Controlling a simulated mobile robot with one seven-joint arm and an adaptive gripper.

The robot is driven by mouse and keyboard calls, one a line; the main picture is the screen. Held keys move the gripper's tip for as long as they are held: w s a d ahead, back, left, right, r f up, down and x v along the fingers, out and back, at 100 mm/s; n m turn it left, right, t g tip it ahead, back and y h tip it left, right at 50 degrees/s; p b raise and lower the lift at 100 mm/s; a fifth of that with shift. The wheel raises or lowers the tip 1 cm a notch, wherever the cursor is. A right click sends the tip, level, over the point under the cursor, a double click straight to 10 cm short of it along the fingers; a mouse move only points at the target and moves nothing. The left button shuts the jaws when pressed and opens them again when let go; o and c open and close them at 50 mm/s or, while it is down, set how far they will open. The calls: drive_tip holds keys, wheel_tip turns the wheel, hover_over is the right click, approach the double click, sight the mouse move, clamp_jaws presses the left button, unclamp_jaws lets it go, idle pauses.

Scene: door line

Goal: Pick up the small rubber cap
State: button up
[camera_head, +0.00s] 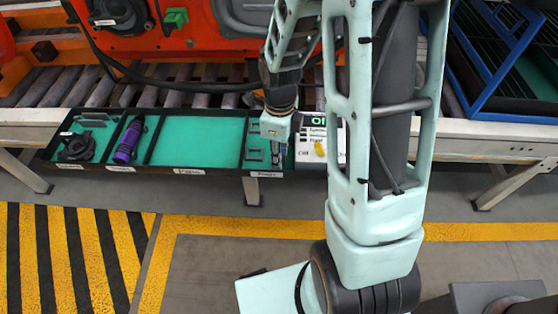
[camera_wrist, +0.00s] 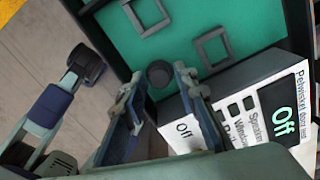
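The small rubber cap (camera_wrist: 160,73) is a dark round piece in the wrist view. It sits at the near corner of a green-floored tray compartment, close to the black tray wall. My gripper (camera_wrist: 160,80) is open, its two fingers apart with the cap showing between or just beyond the tips. I cannot tell whether either finger touches it. In the head view my gripper (camera_head: 277,151) points down over the right-hand compartment of the black tray (camera_head: 195,169). I cannot make out the cap there.
Two dark square frames (camera_wrist: 212,48) lie in the same compartment. A white box (camera_wrist: 240,105) reading "Off" stands right against the tray. In the head view, a purple bottle-like object (camera_head: 129,140) and a dark ringed part (camera_head: 76,147) lie in left compartments. The middle green compartment is empty.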

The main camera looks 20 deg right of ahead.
drive_tip(key=c, duration=0.5)
drive_tip(key=shift+r, duration=0.15)
